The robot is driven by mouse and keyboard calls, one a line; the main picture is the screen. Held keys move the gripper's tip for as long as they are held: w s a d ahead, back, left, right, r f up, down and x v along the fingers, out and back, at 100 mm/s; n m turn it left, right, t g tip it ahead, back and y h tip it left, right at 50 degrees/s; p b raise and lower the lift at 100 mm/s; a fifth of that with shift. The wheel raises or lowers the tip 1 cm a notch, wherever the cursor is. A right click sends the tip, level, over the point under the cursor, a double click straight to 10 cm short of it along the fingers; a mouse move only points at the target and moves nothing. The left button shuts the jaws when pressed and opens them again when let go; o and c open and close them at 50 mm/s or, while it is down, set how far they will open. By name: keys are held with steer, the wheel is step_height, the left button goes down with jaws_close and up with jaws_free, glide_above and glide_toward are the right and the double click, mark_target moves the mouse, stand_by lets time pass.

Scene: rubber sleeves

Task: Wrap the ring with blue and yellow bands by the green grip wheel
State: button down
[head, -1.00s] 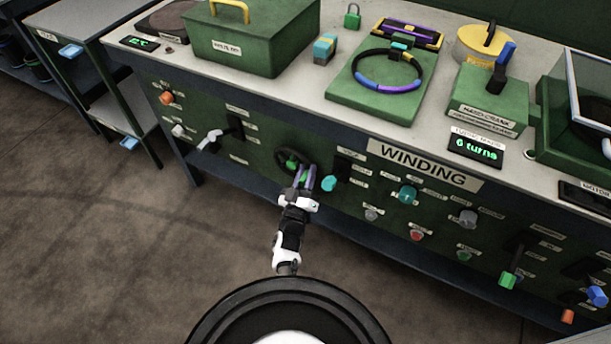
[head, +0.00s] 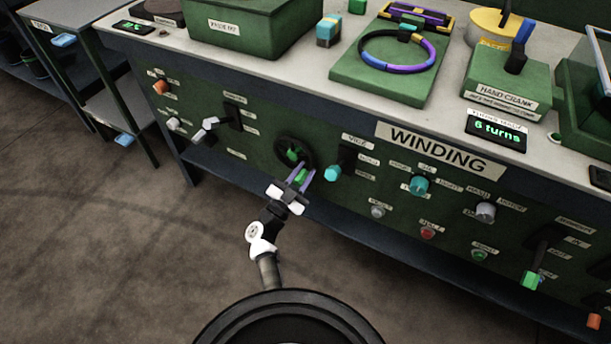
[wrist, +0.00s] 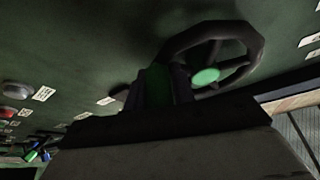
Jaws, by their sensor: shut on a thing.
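The black handwheel (head: 293,152) is on the green front panel, left of the WINDING sign. Its green grip (head: 301,177) sticks out at the lower right of the rim. My gripper (head: 303,173) is shut on this grip, with a finger on each side. In the wrist view, the green grip (wrist: 157,86) shows between the dark fingers, beside the wheel rim and its green hub (wrist: 205,77). The ring (head: 398,70) stands on a green block on the bench top, with blue, purple and yellow parts. My gripper is well below it.
A green display (head: 494,131) reads "6 turns". A hand crank box (head: 510,80) stands on the bench. A teal knob (head: 333,173) is close right of the wheel, and a white-handled lever (head: 204,131) is to its left. The floor in front is clear.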

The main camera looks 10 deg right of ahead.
steer(key=shift+w+a+f+m+g+b, duration=0.1)
steer(key=shift+w+m+g+b, duration=0.1)
steer(key=shift+m, duration=0.3)
steer(key=shift+w+a+f+m+g+b, duration=0.1)
steer(key=shift+m+b, duration=0.05)
steer(key=shift+m, duration=0.35)
steer(key=shift+h, duration=0.3)
steer(key=c, duration=1.5)
jaws_free()
steer(key=shift+o, duration=0.2)
steer(key=s+a+p, duration=0.2)
steer(key=s+a, duration=0.7)
steer(key=shift+a+f+p, duration=0.2)
steer(key=shift+a+p, duration=0.15)
